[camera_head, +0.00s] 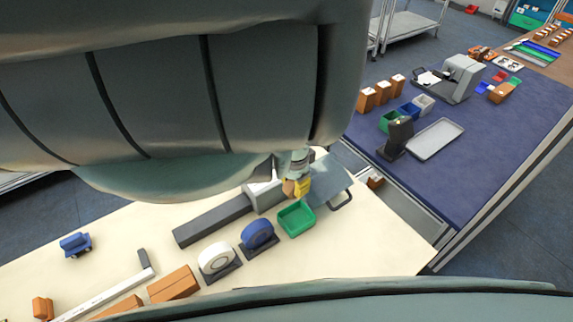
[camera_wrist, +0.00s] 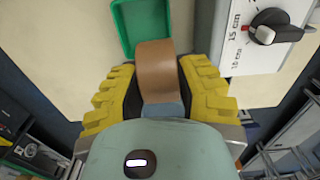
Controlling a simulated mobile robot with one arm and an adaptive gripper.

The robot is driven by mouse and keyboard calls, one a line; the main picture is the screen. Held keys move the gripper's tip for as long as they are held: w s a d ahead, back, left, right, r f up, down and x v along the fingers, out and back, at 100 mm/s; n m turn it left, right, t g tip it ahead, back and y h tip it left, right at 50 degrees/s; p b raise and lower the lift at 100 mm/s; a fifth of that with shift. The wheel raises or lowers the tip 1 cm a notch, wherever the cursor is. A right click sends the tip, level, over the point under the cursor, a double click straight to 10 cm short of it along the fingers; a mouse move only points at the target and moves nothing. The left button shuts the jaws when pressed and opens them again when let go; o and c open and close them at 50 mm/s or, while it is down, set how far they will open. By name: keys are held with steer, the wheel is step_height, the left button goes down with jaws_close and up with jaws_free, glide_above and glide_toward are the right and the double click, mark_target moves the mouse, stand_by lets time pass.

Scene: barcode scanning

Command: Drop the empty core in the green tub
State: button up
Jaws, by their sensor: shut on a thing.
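My gripper (camera_wrist: 156,78) has yellow ribbed fingers and is shut on the empty core (camera_wrist: 154,62), a brown cardboard tube. The core shows between the fingers in the wrist view. In the head view my gripper (camera_head: 299,187) is small beneath my arm, with the brown core (camera_head: 288,188) at its left side. The green tub (camera_head: 296,218) stands on the cream table just below the gripper in the picture. In the wrist view the green tub (camera_wrist: 124,20) lies beyond the core and partly behind it. The visible part of its floor looks empty.
A grey device (camera_head: 264,195) stands left of my gripper. A blue tape roll (camera_head: 257,234) and a white roll (camera_head: 216,259) stand on dark holders left of the tub. Cardboard boxes (camera_head: 173,284) lie farther left. The cream table is clear right of the tub.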

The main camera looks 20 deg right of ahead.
steer(key=shift+m, duration=0.3)
steer(key=f+b, duration=0.2)
steer(key=f, duration=0.1)
steer(key=s+f+b, duration=0.1)
steer(key=f+b, duration=0.2)
steer(key=f, duration=0.1)
steer(key=s+f+b, duration=0.1)
steer(key=f+b, duration=0.2)
steer(key=shift+s+d+f, duration=0.15)
steer(key=shift+s+f, duration=0.1)
steer(key=shift+f, duration=0.05)
steer(key=shift+r, duration=0.1)
steer(key=o, duration=0.5)
step_height(320, 180, up, 5)
steer(key=p, duration=0.3)
steer(key=shift+p, duration=0.4)
